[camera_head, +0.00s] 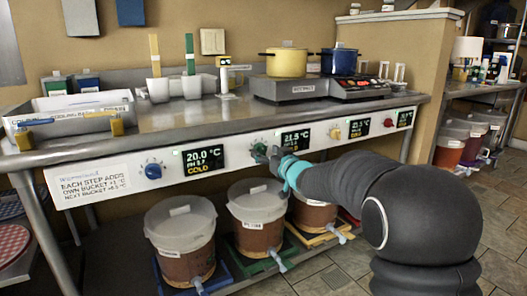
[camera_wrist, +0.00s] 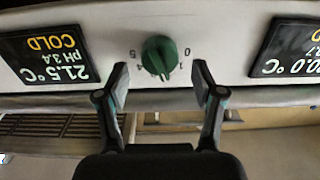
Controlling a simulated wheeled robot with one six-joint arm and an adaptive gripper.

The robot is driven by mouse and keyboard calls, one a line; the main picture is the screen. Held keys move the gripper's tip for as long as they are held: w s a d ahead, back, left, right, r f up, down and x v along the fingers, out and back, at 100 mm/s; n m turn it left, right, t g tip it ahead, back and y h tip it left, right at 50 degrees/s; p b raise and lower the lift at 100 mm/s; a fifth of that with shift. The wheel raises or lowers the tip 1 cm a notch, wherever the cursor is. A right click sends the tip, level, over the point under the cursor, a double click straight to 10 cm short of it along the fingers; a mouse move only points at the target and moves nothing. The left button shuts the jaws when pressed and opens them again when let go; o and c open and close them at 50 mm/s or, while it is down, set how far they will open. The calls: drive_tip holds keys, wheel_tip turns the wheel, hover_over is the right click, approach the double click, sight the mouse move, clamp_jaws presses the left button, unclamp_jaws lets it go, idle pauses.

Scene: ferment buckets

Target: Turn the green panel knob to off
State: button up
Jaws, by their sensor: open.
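The green knob (camera_head: 259,149) is on the white front panel (camera_head: 108,180) of the counter. It also shows in the wrist view (camera_wrist: 159,55), where the panel appears upside down. Numbers are printed around the knob, with 0 on its right and 5 on its left in that view. The knob's grip bar points steeply down there, away from the 0. My gripper (camera_wrist: 160,83) is open and empty, facing the panel. Its two fingertips are on either side of the knob's line, just short of it, with gaps visible. In the head view my gripper (camera_head: 274,158) partly hides the panel beside the knob.
A 20.0 °C COLD display (camera_head: 203,160) and a 21.5 °C display (camera_head: 295,139) flank the knob. A blue knob (camera_head: 153,170), a yellow knob (camera_head: 335,133) and a red knob (camera_head: 388,122) share the panel. Lidded buckets (camera_head: 182,225) stand below. Pots (camera_head: 286,62) stand on the counter.

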drive_tip(key=shift+x, duration=0.95)
drive_tip(key=c, duration=1.1)
